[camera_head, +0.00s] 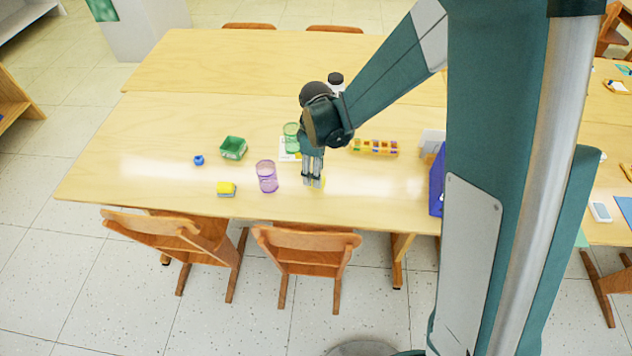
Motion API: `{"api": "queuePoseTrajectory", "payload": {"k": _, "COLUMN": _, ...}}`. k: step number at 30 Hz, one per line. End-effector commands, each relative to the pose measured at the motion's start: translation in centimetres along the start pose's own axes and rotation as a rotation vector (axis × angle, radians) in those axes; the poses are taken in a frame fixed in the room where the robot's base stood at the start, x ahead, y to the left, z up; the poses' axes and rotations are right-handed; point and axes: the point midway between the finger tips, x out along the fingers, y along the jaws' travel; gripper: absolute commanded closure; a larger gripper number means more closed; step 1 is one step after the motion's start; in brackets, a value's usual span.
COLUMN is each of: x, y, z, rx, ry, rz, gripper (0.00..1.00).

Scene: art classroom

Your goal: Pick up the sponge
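A small yellow block with a grey-blue lower side (226,188) lies near the front edge of the table, left of the purple cup; it looks like a sponge. My gripper (312,183) points straight down over the table, right of the purple cup. A bit of something yellow (322,181) shows beside and behind its fingertips, mostly hidden; I cannot tell if this is a sponge. The fingers look close together, but the view is too small to tell whether they are shut on anything or touch the table.
A purple cup (266,176) stands just left of my gripper. A green cup (291,138) is behind it. A green bin (233,148) and small blue object (198,160) are left. A tray of coloured blocks (374,147) and blue box (437,182) are right. Chairs (307,250) line the front.

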Motion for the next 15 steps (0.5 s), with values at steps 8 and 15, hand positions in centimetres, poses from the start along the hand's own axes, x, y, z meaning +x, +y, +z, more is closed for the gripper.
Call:
{"api": "queuePoseTrajectory", "payload": {"k": 8, "x": 3.2, "y": 0.0, "z": 0.0, "rx": 0.000, "ry": 0.000, "rz": 0.000, "gripper": 0.59}}
{"api": "queuePoseTrajectory", "payload": {"k": 15, "x": 4.0, "y": 0.0, "z": 0.0, "rx": 0.000, "ry": 0.000, "rz": 0.000, "gripper": 0.59}}
